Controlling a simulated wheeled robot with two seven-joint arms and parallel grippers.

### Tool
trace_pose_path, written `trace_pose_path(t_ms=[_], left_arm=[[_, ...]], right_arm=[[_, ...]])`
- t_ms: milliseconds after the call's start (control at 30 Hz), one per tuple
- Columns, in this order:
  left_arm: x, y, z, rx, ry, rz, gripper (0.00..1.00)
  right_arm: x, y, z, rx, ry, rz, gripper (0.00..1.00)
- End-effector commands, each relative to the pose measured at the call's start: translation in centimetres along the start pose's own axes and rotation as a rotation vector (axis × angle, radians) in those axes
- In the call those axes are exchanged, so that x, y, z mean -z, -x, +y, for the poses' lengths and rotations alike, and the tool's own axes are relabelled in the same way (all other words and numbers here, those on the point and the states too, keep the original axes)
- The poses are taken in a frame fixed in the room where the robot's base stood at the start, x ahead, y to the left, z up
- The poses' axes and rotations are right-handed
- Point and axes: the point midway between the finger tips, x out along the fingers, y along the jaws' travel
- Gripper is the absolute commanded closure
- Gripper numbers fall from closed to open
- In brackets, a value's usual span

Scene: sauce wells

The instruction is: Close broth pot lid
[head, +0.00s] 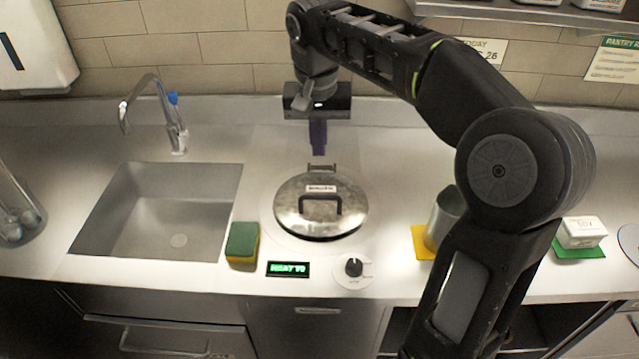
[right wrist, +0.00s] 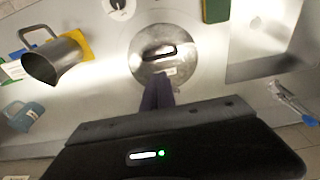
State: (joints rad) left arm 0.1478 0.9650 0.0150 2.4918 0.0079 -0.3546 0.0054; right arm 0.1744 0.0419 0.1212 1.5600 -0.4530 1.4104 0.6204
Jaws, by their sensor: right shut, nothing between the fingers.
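The broth pot lid (head: 335,217) is a round steel lid with a dark handle and a small white label. It lies flat over the round well in the counter, and it also shows in the right wrist view (right wrist: 145,62). My right gripper (head: 318,150) is shut and empty, above the counter just behind the lid's far edge. In the right wrist view its dark fingers (right wrist: 160,92) appear close to the lid's rim; I cannot tell whether they touch it. My left gripper is not in view.
A sink (head: 160,225) with a faucet (head: 165,115) is at left. A green and yellow sponge (head: 242,243), a display (head: 288,269) and a knob (head: 354,267) lie near the front. A metal pitcher (head: 445,216) and a white box (head: 582,232) stand at right.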

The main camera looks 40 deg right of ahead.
Motion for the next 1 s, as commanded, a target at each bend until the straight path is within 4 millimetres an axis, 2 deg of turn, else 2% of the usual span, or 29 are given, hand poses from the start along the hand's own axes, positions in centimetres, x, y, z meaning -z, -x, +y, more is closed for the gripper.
trace_pose_path(t_ms=[267, 533, 567, 800, 1000], left_arm=[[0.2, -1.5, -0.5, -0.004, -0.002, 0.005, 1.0], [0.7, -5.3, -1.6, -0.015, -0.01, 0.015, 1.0], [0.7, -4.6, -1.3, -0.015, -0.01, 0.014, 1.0], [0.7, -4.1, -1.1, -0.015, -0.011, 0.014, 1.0], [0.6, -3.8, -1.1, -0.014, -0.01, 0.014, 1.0]], right_arm=[[-0.1, -1.8, 0.0, -0.001, -0.002, 0.001, 1.0], [-0.1, -6.3, 0.0, -0.001, -0.002, 0.0, 1.0], [-0.1, -6.3, 0.1, -0.003, -0.001, -0.002, 1.0], [0.0, -10.7, 0.1, -0.004, -0.001, -0.003, 1.0], [0.0, -13.2, 0.1, -0.002, -0.002, 0.0, 1.0]])
